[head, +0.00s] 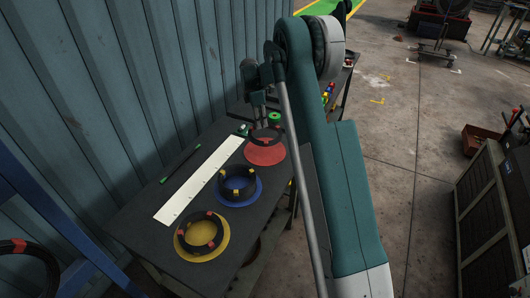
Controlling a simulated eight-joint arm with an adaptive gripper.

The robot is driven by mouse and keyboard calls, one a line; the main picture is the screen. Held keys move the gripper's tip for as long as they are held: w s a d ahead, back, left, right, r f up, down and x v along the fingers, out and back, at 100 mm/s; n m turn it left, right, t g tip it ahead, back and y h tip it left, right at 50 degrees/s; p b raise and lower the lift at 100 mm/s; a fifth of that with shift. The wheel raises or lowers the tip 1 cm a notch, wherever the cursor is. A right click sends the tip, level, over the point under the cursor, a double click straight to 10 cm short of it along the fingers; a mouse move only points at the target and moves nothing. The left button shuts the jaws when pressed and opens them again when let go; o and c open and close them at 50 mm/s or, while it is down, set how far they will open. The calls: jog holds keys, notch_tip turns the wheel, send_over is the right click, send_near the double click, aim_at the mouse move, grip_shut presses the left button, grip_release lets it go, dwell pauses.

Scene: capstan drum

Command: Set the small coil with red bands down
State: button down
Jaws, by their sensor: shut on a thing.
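My gripper (260,125) points down over the red disc (264,154) at the far end of the dark table. It is shut on a small dark coil (268,138), which is at or just above this disc; I cannot tell whether it touches. The held coil is partly hidden by the gripper and arm, and its bands are too small to make out surely. Another dark coil with red bands (184,239) lies on the yellow disc (219,249). A dark coil with yellow bands (223,190) sits on the blue disc (257,194).
The dark table (150,222) also holds a white strip (200,180) and a thin dark rod with green ends (181,165). A green spool (275,118) stands behind the gripper. A larger red-banded coil (46,256) hangs at the left edge. A corrugated wall (110,90) borders the table.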

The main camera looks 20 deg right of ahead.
jog(key=shift+f, duration=0.1)
jog(key=shift+f, duration=3.05)
jog(key=shift+f, duration=1.85)
jog(key=c, duration=2.8)
grip_release()
jog(key=shift+f, duration=0.15)
jog(key=o, duration=0.5)
jog(key=shift+r, duration=0.2)
